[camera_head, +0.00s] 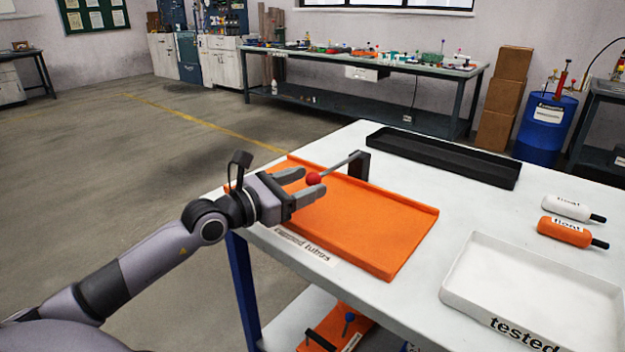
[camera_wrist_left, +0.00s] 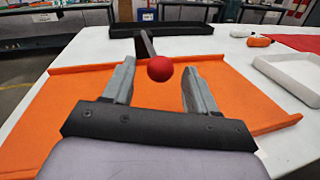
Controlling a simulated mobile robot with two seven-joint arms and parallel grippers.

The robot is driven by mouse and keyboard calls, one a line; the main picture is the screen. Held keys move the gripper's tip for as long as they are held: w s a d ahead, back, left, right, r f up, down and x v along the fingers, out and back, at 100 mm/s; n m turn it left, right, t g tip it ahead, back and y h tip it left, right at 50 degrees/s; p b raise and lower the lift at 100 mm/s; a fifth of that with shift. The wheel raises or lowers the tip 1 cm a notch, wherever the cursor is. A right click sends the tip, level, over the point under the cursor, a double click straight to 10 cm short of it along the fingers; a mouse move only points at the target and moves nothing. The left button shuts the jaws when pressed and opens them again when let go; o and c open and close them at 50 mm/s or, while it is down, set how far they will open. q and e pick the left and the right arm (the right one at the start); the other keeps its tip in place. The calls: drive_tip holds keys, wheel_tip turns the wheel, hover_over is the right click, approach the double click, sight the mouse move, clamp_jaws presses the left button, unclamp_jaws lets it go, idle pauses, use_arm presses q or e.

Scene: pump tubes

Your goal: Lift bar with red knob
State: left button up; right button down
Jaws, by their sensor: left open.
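A grey bar (camera_head: 341,166) with a red knob (camera_head: 314,178) on its near end runs to a dark upright block (camera_head: 359,165) at the far side of the orange tray (camera_head: 385,262). My left gripper (camera_head: 299,184) is open above the orange tray, its fingertips close to the knob. In the left wrist view the red knob (camera_wrist_left: 160,68) shows between the two fingertips (camera_wrist_left: 158,72), with a gap on either side. The bar is mostly hidden behind the knob there. My right gripper is not in view.
The white table holds a long black tray (camera_head: 440,157), a white "tested" tray (camera_head: 450,291), and a white bottle (camera_head: 573,209) and an orange bottle (camera_head: 566,232) labelled "float". A lower shelf carries another orange tray (camera_head: 350,312). White tabletop is bare between the trays.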

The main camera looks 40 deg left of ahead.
sight(337, 168)
use_arm(q)
drive_tip(key=shift+x, duration=1.15)
clamp_jaws()
